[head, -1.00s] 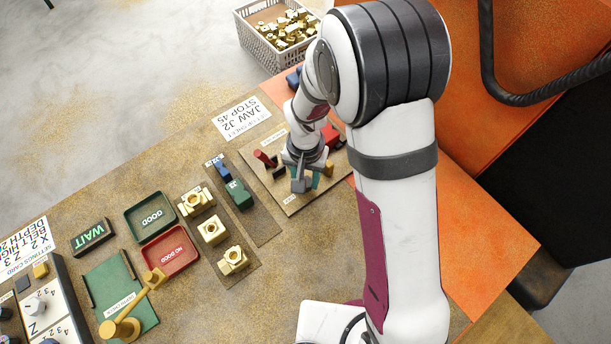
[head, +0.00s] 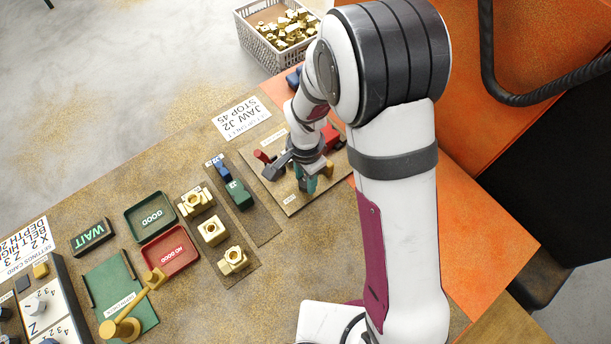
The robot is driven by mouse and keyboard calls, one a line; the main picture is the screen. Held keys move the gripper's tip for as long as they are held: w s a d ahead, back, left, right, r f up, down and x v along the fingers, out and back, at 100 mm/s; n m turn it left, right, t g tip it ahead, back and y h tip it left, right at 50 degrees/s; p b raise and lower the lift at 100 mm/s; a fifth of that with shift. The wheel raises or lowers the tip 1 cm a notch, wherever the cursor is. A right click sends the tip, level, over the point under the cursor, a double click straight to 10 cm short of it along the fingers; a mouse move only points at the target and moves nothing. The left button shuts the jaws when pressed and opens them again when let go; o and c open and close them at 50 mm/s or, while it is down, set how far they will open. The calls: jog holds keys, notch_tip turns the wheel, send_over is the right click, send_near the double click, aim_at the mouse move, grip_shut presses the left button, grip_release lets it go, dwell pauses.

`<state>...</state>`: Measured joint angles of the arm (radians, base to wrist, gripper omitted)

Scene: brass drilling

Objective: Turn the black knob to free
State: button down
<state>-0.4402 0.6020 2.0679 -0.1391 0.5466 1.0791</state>
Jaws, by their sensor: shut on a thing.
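My gripper (head: 309,184) points down over the front part of the fixture plate (head: 291,209), its teal fingertips low against the plate. It is shut on the black knob, which is mostly hidden by the fingers and wrist. The knob's exact angle cannot be read. A small white label (head: 290,198) lies on the plate just left of the fingers; its print is too small to read. A red handle (head: 262,157) and a red block (head: 330,134) stand on the same plate, close on either side of my wrist.
Left of the plate are a strip with a blue (head: 223,171) and a green block (head: 239,195), several brass parts (head: 211,231), a green tray (head: 150,213) and a red tray (head: 170,250). A crate of brass pieces (head: 277,36) stands behind the bench. A setup sheet (head: 241,117) lies at the back edge.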

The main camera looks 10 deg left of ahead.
dwell(0.5)
jog(key=shift+c, duration=2.4)
grip_release()
jog(key=shift+r, duration=0.1)
notch_tip(320, 180, up, 16)
jog(key=s+d+r+n+y, duration=0.1)
jog(key=s+d, duration=0.4)
jog(key=s, duration=0.4)
jog(key=s+d+r+n, duration=0.1)
jog(key=s+d+n, duration=0.1)
jog(key=s+d, duration=0.4)
jog(key=s, duration=0.3)
jog(key=shift+s+d+r+y, duration=0.25)
jog(key=shift+s+r+y, duration=0.1)
jog(key=shift+y, duration=0.05)
